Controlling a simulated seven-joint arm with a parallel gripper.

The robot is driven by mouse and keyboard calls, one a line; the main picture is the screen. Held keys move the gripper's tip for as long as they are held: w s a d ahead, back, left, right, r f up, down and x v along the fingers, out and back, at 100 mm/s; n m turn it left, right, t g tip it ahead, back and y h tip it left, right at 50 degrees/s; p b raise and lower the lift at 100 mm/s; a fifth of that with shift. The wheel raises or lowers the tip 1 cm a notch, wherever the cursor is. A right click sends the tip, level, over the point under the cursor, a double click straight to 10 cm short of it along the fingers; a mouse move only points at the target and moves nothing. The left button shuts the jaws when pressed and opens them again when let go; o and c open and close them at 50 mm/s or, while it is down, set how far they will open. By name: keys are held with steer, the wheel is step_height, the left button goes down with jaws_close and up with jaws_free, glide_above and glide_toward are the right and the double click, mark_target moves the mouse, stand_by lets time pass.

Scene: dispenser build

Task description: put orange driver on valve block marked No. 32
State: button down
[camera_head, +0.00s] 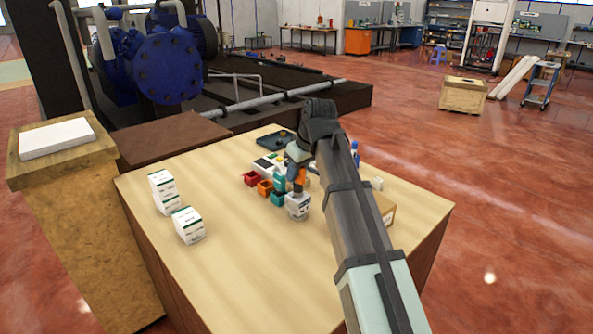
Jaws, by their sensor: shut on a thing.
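My gripper (297,168) points down over the middle of the wooden table. It is shut on a small orange thing (301,176), which looks like the orange driver; its lower end and my fingers blur together. Directly below is a whitish-grey block (298,208), possibly a valve block. I cannot tell whether the driver touches it or is just above it. Its marking is too small to read, so I cannot tell whether it is No. 32.
Red (251,178), orange (265,188) and teal (278,198) bins stand just left of my gripper. White boxes with green print (188,226) stand at the table's left. A dark tray (277,144) lies at the back. The table's front (262,270) is clear.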

steer(key=c, duration=0.9)
jaws_free()
steer(key=shift+c, duration=0.2)
steer(key=shift+r, duration=0.15)
steer(key=v, duration=1.2)
